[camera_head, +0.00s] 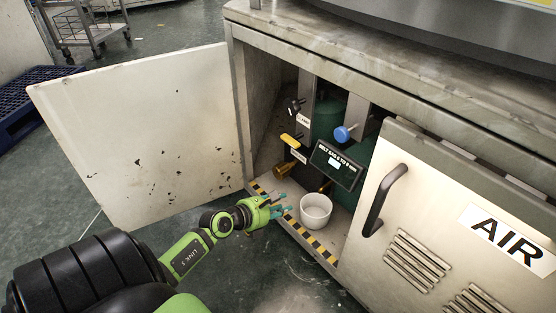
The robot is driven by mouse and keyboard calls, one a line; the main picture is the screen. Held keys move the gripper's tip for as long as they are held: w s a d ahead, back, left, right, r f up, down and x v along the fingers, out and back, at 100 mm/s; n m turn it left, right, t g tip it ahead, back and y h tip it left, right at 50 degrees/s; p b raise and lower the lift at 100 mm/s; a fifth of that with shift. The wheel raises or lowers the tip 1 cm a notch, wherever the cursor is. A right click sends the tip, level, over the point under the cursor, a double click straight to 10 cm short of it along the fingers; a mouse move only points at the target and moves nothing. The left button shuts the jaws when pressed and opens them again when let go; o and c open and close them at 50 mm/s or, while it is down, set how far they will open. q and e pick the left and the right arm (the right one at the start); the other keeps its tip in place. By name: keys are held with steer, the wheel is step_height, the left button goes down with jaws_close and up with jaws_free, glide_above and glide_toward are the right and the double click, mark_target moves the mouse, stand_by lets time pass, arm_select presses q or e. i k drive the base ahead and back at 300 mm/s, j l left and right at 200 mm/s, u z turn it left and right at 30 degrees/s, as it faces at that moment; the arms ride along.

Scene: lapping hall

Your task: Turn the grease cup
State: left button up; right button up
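A brass-coloured, cup-like fitting (282,170), which looks like the grease cup, sits low inside the open cabinet, left of centre. My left gripper (284,204), green with teal fingertips, is at the cabinet's lower front edge, in front of and below the brass fitting and apart from it. Its fingers look spread, with nothing visible between them. A white bowl (315,211) stands on the cabinet floor just right of the fingertips. My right gripper is not in view.
The left door (150,130) stands wide open. The right door (450,220), marked AIR, covers the right side. Inside are a yellow handle (291,141), a black knob (295,106), a blue knob (345,133) and a black display box (336,164). A striped sill (295,226) edges the opening.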

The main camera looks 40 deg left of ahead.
mark_target(280, 170)
steer(key=u, duration=1.3)
